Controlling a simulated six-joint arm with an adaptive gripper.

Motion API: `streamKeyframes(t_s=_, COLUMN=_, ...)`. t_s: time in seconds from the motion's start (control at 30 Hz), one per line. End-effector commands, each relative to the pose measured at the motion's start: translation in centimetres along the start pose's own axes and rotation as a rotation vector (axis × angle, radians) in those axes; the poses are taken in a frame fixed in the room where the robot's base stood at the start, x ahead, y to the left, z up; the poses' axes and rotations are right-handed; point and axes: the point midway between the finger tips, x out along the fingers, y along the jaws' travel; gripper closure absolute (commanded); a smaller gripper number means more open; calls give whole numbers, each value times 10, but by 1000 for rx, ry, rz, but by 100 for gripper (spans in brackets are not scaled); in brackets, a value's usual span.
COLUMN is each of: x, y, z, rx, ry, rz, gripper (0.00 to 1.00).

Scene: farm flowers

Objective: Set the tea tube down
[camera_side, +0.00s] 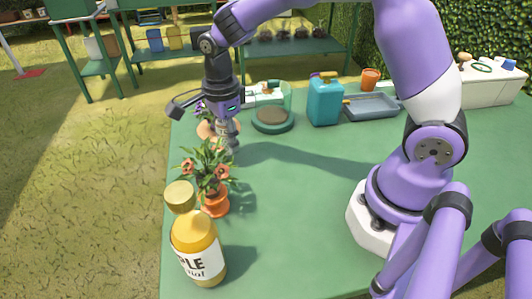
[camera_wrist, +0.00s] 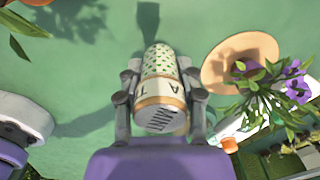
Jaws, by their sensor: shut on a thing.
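The tea tube (camera_wrist: 160,92) shows in the middle of the wrist view, with a pale patterned body, an orange and cream band and lettering on its end. My gripper (camera_wrist: 160,82) is shut on it, with a finger on each side. In the side view my gripper (camera_side: 228,132) points down over the left part of the green table (camera_side: 290,200), behind the orange-flowered plant. The tube is mostly hidden there, and I cannot tell whether it touches the table.
An orange-flowered potted plant (camera_side: 214,200) and a yellow bottle (camera_side: 198,250) stand in front of my gripper. A purple-flowered plant (camera_wrist: 265,90) is close beside it. A green-based glass container (camera_side: 272,122), teal canister (camera_side: 324,102) and grey tray (camera_side: 371,108) stand behind. The table's middle is clear.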

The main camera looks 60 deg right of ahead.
Motion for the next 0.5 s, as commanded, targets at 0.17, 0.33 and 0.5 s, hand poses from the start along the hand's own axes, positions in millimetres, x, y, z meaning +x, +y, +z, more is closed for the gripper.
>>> streamKeyframes(t_s=0.17, x=23, y=1, z=0, rx=1, ry=1, rz=3, gripper=99)
streamKeyframes(t_s=0.33, x=24, y=0, z=0, rx=2, ry=0, rz=0, gripper=99)
streamKeyframes(t_s=0.5, x=26, y=0, z=0, rx=2, ry=0, rz=1, gripper=99)
